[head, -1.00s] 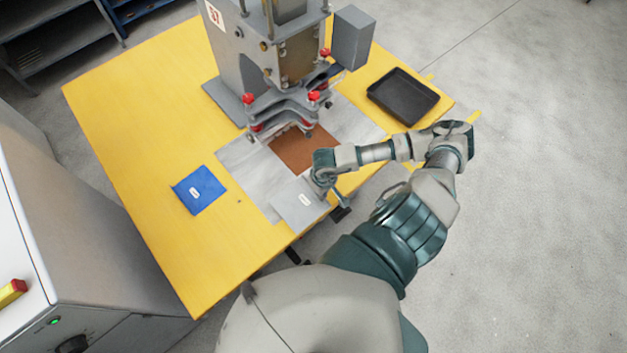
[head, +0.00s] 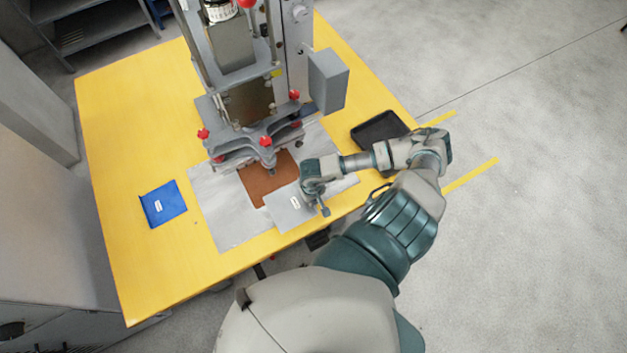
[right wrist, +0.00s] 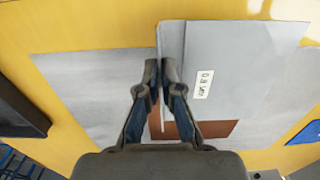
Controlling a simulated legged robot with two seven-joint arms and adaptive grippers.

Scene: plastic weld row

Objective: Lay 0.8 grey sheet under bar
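The grey sheet (head: 283,218) with a white label lies flat in front of the press, over the near right part of a brown pad (head: 262,185). My right gripper (head: 322,208) is at its right edge. In the right wrist view, the gripper (right wrist: 160,72) has its fingers together on the edge of the grey sheet (right wrist: 240,60), whose label seems to read 0.8. The clamp bar (head: 245,148) stands above the far part of the brown pad, and the sheet is on its near side. My left gripper is out of view.
A larger silvery plate (head: 217,205) surrounds the pad on the yellow table (head: 130,110). A blue labelled sheet (head: 164,204) lies at left. A black tray (head: 378,130) is at right. A grey box (head: 329,80) juts from the press. The left table area is mostly free.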

